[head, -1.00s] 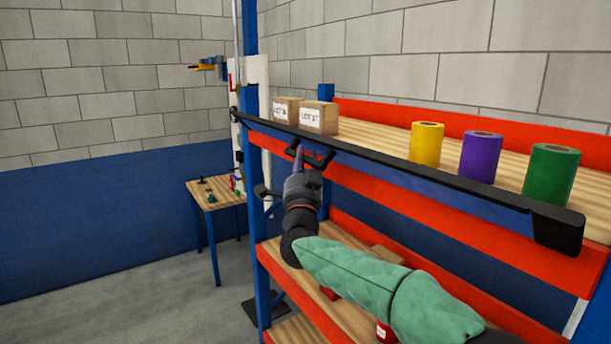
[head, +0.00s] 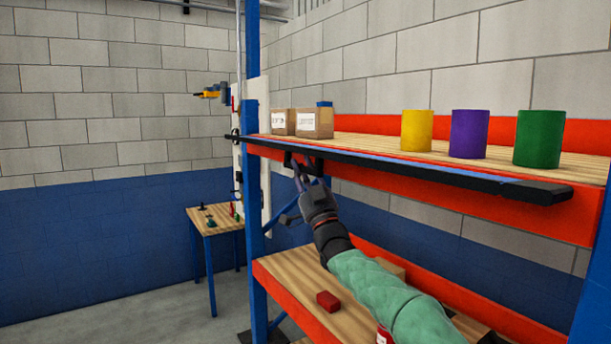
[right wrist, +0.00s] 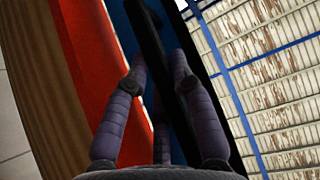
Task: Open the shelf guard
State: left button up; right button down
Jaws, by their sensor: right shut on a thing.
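The shelf guard (head: 430,172) is a long black bar along the front edge of the upper shelf, running from the blue post at left to its free-looking right end. My right gripper (head: 303,166) is below the bar near its left part, shut on the guard, apparently at a black bracket under it; the exact contact is hard to see. In the right wrist view, the guard (right wrist: 161,50) passes as a dark bar between the purple fingers of my right gripper (right wrist: 157,72). My left gripper is in no view.
The upper shelf (head: 375,144) holds two cardboard boxes (head: 313,123) and yellow (head: 417,131), purple (head: 469,134) and green (head: 539,139) rolls. A red box (head: 328,301) lies on the lower shelf. A small table (head: 220,218) stands at the back left; floor between is clear.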

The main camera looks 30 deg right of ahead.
jog(key=d+f+n+g+y+p, duration=0.1)
jog(key=n+g+y+p, duration=0.1)
jog(key=n+y, duration=0.3)
jog(key=d+n+g+y+p, duration=0.2)
jog(key=n+y, duration=0.3)
jog(key=n, duration=0.3)
jog(key=d+f+n+g+y+p, duration=0.1)
jog(key=n+g+y+p, duration=0.2)
jog(key=n+y+p, duration=0.1)
jog(key=shift+w+d+f+n+g+y, duration=0.1)
jog(key=shift+d+f+n+g+y, duration=0.1)
jog(key=shift+n+y, duration=0.3)
jog(key=shift+w+d+f+n+g+y, duration=0.1)
jog(key=shift+d+f+n+g+y, duration=0.1)
jog(key=shift+n, duration=0.5)
jog(key=c, duration=1.3)
grip_release()
